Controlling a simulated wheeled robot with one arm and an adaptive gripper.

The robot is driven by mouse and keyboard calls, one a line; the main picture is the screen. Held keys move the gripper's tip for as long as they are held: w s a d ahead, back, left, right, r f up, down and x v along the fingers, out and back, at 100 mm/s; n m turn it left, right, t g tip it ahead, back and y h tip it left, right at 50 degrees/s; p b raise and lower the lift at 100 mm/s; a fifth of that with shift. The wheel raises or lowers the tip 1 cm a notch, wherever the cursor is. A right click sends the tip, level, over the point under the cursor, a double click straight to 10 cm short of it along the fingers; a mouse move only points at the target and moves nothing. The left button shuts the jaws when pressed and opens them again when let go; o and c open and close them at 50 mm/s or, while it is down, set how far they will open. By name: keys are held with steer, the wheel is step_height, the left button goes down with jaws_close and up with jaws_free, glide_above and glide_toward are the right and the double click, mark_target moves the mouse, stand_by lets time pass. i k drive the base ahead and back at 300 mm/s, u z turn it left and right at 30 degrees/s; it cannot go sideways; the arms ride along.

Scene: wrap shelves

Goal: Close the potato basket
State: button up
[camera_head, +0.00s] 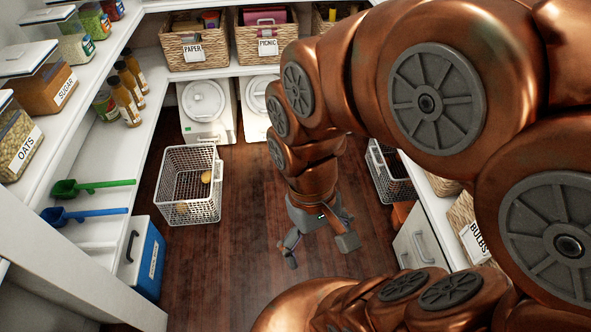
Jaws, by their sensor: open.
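A white wire basket (215,160) stands out over the floor at the left, in front of the left shelving. A round tan potato (205,176) shows in it, and another (181,207) shows near its front. No label is readable on this basket. My gripper (319,246) points down over the wooden floor, to the right of the basket and apart from it. Its fingers are spread and nothing is between them.
Another wire basket (392,181) shows at the right, partly hidden by my arm. A blue cooler box (149,262) stands below the left shelf. White bins (207,101) stand at the back. The floor (225,265) between basket and gripper is clear.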

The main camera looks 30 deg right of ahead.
mark_target(216, 177)
steer(key=z, duration=0.1)
steer(key=i, duration=0.45)
steer(key=u, duration=1.3)
